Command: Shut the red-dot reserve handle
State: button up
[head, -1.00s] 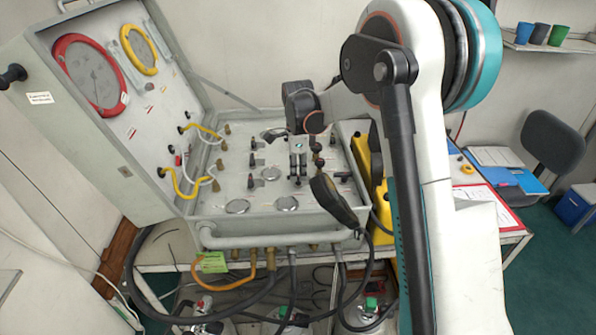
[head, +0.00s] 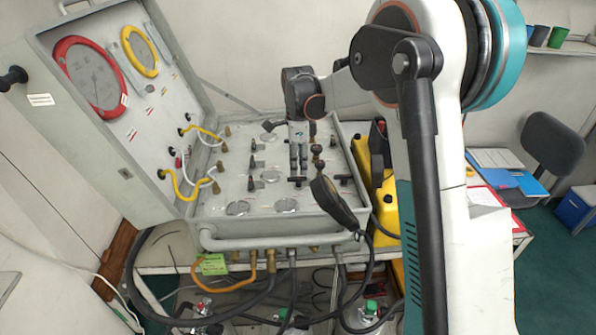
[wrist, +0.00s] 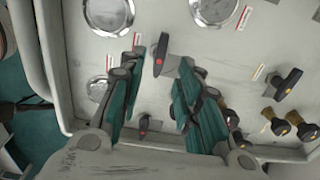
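A black handle with a red dot (wrist: 159,56) stands on the grey panel between my fingers in the wrist view. In the head view this handle (head: 297,180) is just below my fingertips. My gripper (wrist: 161,62) is open, with a finger pair on each side of the handle. I cannot tell whether either side touches it. In the head view my gripper (head: 298,168) points down over the panel. A second black handle with a red mark (wrist: 143,125) lies lower in the wrist view.
Brass-based knobs (wrist: 275,121) stand near the panel's edge. Round metal discs (wrist: 98,88) lie around the handles. A black handset (head: 333,203) rests at the panel's front right. The case lid (head: 90,110) with gauges stands open at left.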

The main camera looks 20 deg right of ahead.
aim_at(298, 178)
notch_tip(298, 178, up, 8)
dwell(0.6)
